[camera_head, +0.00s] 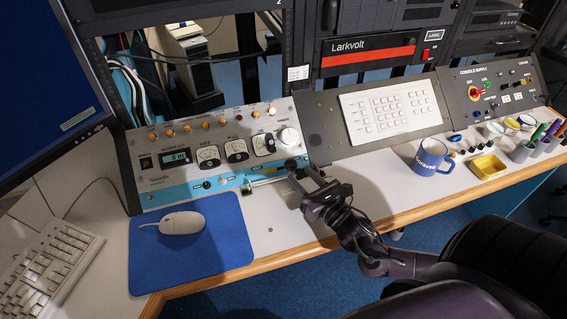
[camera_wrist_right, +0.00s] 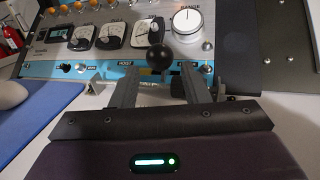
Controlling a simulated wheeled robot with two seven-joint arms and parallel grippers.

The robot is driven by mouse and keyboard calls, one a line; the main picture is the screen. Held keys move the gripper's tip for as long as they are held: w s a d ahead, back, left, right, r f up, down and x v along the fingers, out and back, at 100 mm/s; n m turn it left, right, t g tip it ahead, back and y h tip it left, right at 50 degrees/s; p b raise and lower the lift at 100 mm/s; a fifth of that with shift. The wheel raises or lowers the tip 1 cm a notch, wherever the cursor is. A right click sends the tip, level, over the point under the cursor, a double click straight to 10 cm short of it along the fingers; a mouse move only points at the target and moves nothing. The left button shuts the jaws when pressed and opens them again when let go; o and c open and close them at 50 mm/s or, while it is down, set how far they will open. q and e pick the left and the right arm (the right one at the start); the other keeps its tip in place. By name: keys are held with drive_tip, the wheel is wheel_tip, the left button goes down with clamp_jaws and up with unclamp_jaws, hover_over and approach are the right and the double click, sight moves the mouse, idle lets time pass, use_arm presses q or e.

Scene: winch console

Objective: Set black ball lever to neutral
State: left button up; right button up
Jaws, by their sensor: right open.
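The black ball lever (camera_wrist_right: 160,57) shows in the right wrist view as a round black knob at the lower front of the grey and blue console panel, near the HOIST label. Its stem is mostly hidden and its exact setting cannot be read. My right gripper (camera_wrist_right: 160,88) is open, one finger on each side of the ball in the picture, with no clear contact. In the head view my right gripper (camera_head: 272,175) is at the panel's lower right edge, where the ball is hard to pick out. My left gripper is out of view.
Above the lever are dial meters and a large white RANGE knob (camera_wrist_right: 187,21). A blue mat (camera_head: 190,255) with a mouse (camera_head: 181,223) lies left of my right arm. A chair (camera_head: 500,265) is in front.

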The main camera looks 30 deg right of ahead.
sight(287, 161)
drive_tip(key=w, duration=0.7)
drive_tip(key=shift+w+a, duration=0.15)
drive_tip(key=shift+w, duration=0.15)
